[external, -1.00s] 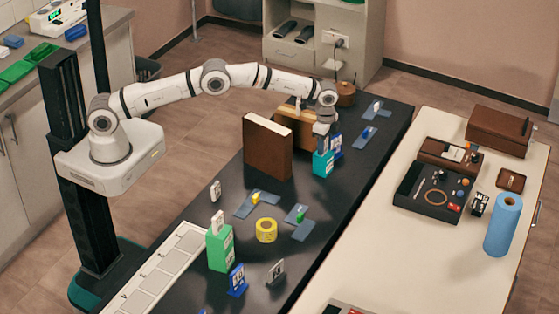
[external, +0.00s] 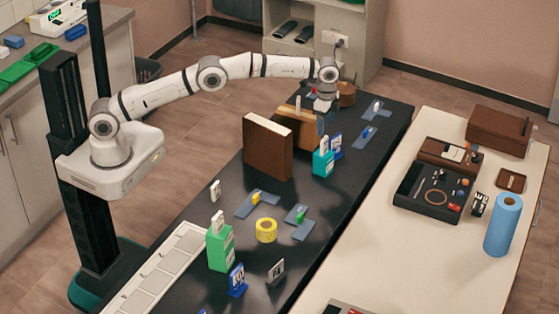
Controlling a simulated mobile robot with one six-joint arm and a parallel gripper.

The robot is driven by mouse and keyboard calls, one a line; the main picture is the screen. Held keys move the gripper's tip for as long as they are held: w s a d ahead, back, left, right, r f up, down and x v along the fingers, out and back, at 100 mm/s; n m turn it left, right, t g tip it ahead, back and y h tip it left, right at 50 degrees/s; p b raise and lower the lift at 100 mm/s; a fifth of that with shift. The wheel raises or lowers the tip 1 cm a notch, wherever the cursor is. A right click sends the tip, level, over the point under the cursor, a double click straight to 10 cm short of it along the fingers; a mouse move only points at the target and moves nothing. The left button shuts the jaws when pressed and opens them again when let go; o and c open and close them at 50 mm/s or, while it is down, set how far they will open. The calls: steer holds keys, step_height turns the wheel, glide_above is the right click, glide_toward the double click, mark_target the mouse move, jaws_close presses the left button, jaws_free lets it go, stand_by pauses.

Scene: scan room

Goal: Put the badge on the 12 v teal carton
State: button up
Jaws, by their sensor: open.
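The teal carton (external: 322,164) stands upright on the dark bench, right of the brown upright box. A small pale piece (external: 324,145), which looks like the badge, stands on its top. The carton's print is too small to read. My gripper (external: 322,128) is open and above the carton, apart from the pale piece, with nothing seen between its fingers.
A blue number stand (external: 337,146) is close beside the teal carton. The brown box (external: 267,148) stands to its left. A green carton (external: 220,250), yellow tape roll (external: 266,230) and slate-blue pieces (external: 257,204) are nearer the front.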

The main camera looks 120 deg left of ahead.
mark_target(325, 139)
step_height(325, 139, up, 3)
steer(key=shift+r, duration=0.1)
steer(key=s+d+r+t, duration=0.1)
steer(key=s+d+r, duration=0.3)
steer(key=d+r, duration=0.65)
steer(key=s+d+r+t, duration=0.1)
steer(key=s+d+r, duration=0.45)
steer(key=d, duration=0.85)
steer(key=s+d+r, duration=0.3)
steer(key=s+d, duration=0.8)
steer(key=s, duration=0.1)
steer(key=s+d+f, duration=0.3)
steer(key=s+f, duration=0.1)
steer(key=s, duration=0.4)
steer(key=s+d+f+t, duration=0.1)
steer(key=s+d+f, duration=0.2)
steer(key=s, duration=0.5)
steer(key=shift+s+d+f, duration=0.25)
steer(key=shift+s+f, duration=0.15)
steer(key=shift+f, duration=0.1)
